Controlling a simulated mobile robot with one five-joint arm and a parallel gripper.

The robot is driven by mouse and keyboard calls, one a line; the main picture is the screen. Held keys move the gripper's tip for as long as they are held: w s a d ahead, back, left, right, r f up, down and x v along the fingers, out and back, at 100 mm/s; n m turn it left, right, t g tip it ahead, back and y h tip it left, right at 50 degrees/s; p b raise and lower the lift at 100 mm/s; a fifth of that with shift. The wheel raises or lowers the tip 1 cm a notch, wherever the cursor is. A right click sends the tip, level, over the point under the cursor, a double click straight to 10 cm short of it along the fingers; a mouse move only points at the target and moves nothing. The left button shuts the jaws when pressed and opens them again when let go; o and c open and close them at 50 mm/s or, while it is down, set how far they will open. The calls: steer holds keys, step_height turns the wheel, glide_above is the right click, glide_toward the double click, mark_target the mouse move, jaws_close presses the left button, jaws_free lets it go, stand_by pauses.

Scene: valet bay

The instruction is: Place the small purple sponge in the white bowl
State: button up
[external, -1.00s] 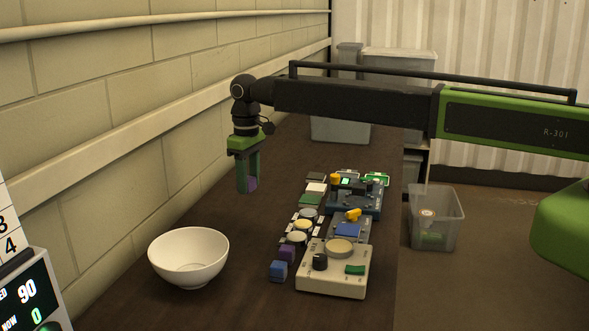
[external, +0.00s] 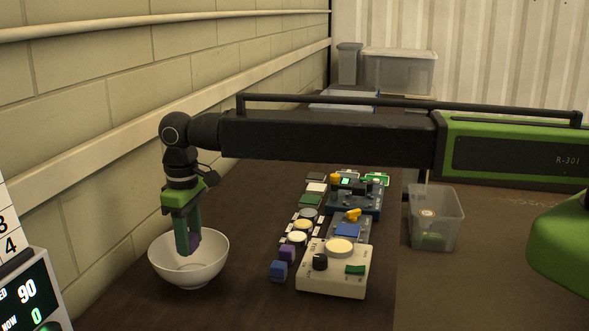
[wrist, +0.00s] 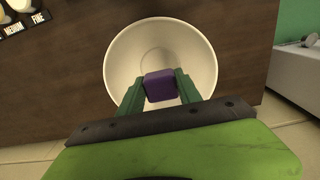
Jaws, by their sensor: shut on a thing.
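The white bowl (external: 205,276) stands on the dark table at the left in the external view. It also shows in the wrist view (wrist: 122,62), under my gripper. My gripper (external: 187,248) points down over the bowl, its fingertips at about the height of the bowl's opening. In the wrist view the two green fingers (wrist: 160,90) are shut on the small purple sponge (wrist: 160,85). The sponge shows only partly beside the fingers in the external view (external: 195,241). Whether it touches the bowl's inside I cannot tell.
A purple block (external: 287,253) and a blue block (external: 278,270) sit right of the bowl. A beige control box (external: 333,284) and several small devices stand beyond them. The block wall (external: 90,130) runs along the left. Table between bowl and blocks is clear.

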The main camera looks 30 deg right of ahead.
mark_target(190, 237)
step_height(190, 237, down, 7)
steer(key=b, duration=0.5)
steer(key=shift+f, duration=0.1)
steer(key=shift+r, duration=0.25)
steer(key=shift+f, duration=0.25)
steer(key=o, duration=1)
steer(key=shift+o, duration=0.2)
steer(key=shift+r, duration=0.1)
step_height(190, 237, up, 12)
steer(key=p, duration=1.2)
steer(key=shift+r, duration=0.25)
steer(key=shift+f, duration=0.15)
